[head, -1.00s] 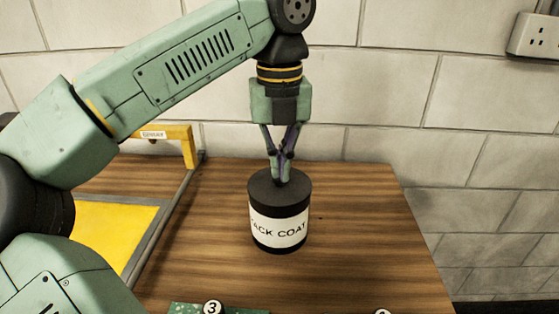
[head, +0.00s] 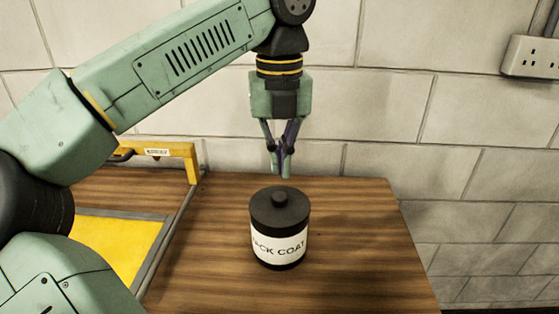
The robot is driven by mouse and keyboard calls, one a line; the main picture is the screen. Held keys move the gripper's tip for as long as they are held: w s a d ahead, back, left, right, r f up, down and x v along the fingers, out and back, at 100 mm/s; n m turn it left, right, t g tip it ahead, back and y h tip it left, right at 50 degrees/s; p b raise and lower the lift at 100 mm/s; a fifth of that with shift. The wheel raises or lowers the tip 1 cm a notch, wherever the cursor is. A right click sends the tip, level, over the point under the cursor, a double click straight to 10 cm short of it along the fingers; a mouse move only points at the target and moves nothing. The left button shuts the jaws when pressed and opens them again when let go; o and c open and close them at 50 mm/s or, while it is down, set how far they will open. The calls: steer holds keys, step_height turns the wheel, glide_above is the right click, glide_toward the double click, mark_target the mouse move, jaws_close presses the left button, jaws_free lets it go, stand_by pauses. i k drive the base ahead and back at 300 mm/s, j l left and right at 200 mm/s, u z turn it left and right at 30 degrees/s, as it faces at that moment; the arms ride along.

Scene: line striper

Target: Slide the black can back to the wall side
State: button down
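The wooden table (head: 350,225) is bare around the can, with its back edge close to the pale block wall (head: 395,105). A yellow frame (head: 165,149) with a yellow panel (head: 115,245) stands at the left. A socket (head: 533,57) is on the wall at right.

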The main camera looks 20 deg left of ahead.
mark_target(277, 250)
steer(key=k, duration=1)
